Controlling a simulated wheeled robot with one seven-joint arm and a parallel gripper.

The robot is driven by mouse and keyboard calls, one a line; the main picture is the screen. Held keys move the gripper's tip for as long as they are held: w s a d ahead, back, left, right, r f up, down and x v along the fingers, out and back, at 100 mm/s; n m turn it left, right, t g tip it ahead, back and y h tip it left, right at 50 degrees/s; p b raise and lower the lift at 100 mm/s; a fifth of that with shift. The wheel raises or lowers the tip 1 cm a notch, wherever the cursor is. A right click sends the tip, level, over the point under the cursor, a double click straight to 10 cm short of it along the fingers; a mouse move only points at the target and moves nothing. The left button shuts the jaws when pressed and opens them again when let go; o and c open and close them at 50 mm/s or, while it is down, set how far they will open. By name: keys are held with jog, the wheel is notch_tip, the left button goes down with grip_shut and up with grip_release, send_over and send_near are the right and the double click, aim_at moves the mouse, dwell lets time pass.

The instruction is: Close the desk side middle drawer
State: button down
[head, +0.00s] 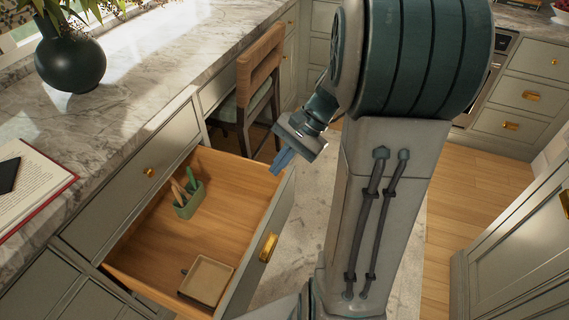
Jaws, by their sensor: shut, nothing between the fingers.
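The open wooden drawer (150,245) is pulled far out from the desk, with a drawer above it shut. Its grey front carries a brass handle (268,247) and faces right. Inside are a green holder with pens (188,203) and a small tan tray (206,281). My gripper (281,166) is shut and empty. In the picture it overlaps the far front corner of the drawer; I cannot tell whether it touches it. My arm fills the middle of the view to the right of the drawer front.
A wooden chair (257,75) stands behind the drawer under the counter. The marble desktop (130,110) holds a dark vase (70,55) and a book (30,185). Cabinets (520,240) stand at the right. The wooden floor (445,190) between is clear.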

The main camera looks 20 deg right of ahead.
jog(key=w+d+f+m+t+y+b, duration=0.25)
jog(key=d+f+m+b, duration=0.2)
jog(key=f, duration=0.35)
jog(key=w+d+f+m+t+y+b, duration=0.2)
jog(key=w+d+f+m+y+b, duration=0.15)
jog(key=d+f, duration=0.35)
jog(key=m+t+b, duration=0.7)
jog(key=m+t, duration=0.1)
jog(key=t, duration=0.1)
send_near(291, 176)
jog(key=shift+g+h, duration=0.25)
jog(key=shift+h, duration=0.15)
jog(key=b+x, duration=0.2)
jog(key=x, duration=0.4)
jog(key=shift+w+r, duration=0.15)
jog(key=shift+w+a, duration=0.2)
jog(key=shift+w, duration=0.05)
